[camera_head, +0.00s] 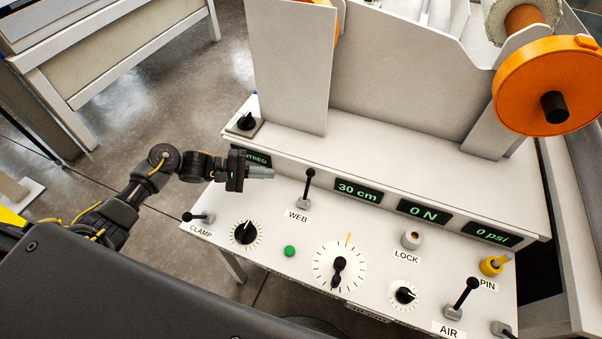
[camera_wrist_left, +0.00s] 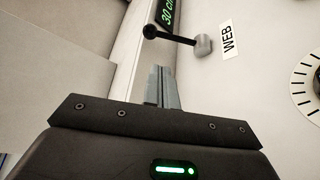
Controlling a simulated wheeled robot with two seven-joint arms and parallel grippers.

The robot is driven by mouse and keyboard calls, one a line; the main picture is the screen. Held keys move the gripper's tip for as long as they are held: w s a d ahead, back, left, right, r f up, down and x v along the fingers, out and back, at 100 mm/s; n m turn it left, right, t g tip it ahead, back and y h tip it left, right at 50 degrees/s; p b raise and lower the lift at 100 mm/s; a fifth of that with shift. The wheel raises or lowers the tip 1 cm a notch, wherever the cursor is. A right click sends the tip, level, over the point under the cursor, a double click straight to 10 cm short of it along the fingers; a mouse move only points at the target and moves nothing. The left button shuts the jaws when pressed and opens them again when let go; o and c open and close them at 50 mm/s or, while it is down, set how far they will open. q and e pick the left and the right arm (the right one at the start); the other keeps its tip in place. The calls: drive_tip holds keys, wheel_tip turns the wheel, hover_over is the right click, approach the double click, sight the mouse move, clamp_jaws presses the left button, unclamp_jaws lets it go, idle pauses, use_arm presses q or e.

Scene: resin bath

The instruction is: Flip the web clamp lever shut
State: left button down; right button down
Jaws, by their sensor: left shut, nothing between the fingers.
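A lever labelled WEB (camera_head: 309,182) stands on the white control panel (camera_head: 265,222), its black knob pointing up and away from its grey base. The same lever (camera_wrist_left: 178,38) shows in the left wrist view, ahead of the fingers. Another lever, labelled CLAMP (camera_head: 200,217), lies low at the panel's left corner, its black knob pointing left. My left gripper (camera_head: 270,172) is shut and empty, just left of the WEB lever and apart from it. Its fingers (camera_wrist_left: 164,88) are together in the left wrist view. My right gripper is out of view.
The panel also carries a black dial (camera_head: 245,232), a green button (camera_head: 290,251), a large round dial (camera_head: 339,268) and an AIR lever (camera_head: 466,294). Behind stand upright white plates (camera_head: 290,65) and an orange roll (camera_head: 550,85). A row of displays (camera_head: 358,190) runs along the panel's back edge.

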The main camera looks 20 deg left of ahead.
sight(308, 186)
use_arm(q)
drive_tip(key=x, duration=1)
drive_tip(key=shift+w+d, duration=0.25)
